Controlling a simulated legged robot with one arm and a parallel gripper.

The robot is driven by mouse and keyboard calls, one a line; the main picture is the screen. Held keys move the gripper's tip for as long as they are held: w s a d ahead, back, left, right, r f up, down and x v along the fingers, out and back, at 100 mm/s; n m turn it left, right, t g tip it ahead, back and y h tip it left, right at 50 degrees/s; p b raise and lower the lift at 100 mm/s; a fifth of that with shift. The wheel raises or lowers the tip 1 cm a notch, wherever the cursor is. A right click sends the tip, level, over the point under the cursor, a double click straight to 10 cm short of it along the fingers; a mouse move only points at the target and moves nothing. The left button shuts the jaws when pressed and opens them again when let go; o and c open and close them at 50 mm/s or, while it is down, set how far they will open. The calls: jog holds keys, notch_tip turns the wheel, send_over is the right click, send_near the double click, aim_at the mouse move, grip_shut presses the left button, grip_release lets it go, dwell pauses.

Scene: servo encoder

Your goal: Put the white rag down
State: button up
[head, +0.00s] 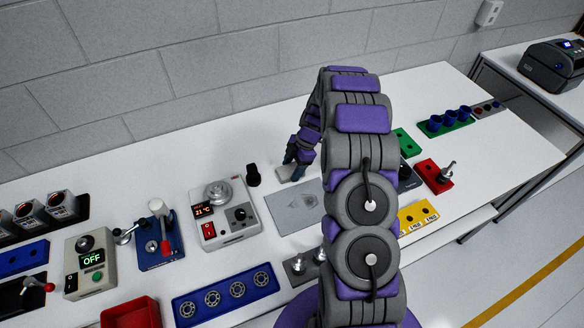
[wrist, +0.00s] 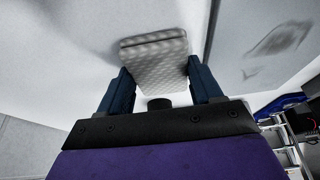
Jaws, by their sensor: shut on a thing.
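The white rag (wrist: 155,52) is a folded, quilted pad between the two blue fingers of my gripper (wrist: 158,72) in the wrist view. My gripper is shut on it. In the head view my gripper (head: 292,163) is low over the white table, behind the grey plate, with the pale rag (head: 288,174) small at its fingertips. I cannot tell whether the rag touches the table.
A grey plate (head: 297,206) with a dark smudge lies just in front. A black knob-like object (head: 253,175) stands close left, beside a hot plate device (head: 224,217) reading 21°C. Green (head: 402,142) and red (head: 433,178) blocks lie right, beyond my arm.

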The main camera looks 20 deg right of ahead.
jog(key=shift+d+f, duration=0.1)
jog(key=shift+d, duration=0.85)
jog(key=o, duration=0.6)
jog(key=shift+d, duration=0.4)
jog(key=shift+o, duration=0.2)
jog(key=shift+a, duration=1.15)
jog(key=v, duration=0.2)
jog(key=d+v, duration=0.1)
jog(key=v, duration=0.2)
jog(key=p+v, duration=0.1)
jog(key=v, duration=0.1)
jog(key=shift+d, duration=0.45)
jog(key=s+a+r+m+g+h, duration=0.1)
jog(key=s+a+r+m, duration=0.3)
jog(key=s+a+r, duration=0.4)
jog(key=s+a+r+m, duration=0.3)
jog(key=s+a+r, duration=0.25)
jog(key=r, duration=0.45)
jog(key=s+a+r+m+h, duration=0.1)
jog(key=s+m, duration=0.4)
jog(key=s, duration=0.7)
jog(key=s+a+r+m+h, duration=0.1)
jog(key=s+m, duration=0.5)
jog(key=s, duration=0.7)
jog(key=shift+s+r+g+h, duration=0.25)
jog(key=shift+r+g+h, duration=0.15)
jog(key=shift+h, duration=0.3)
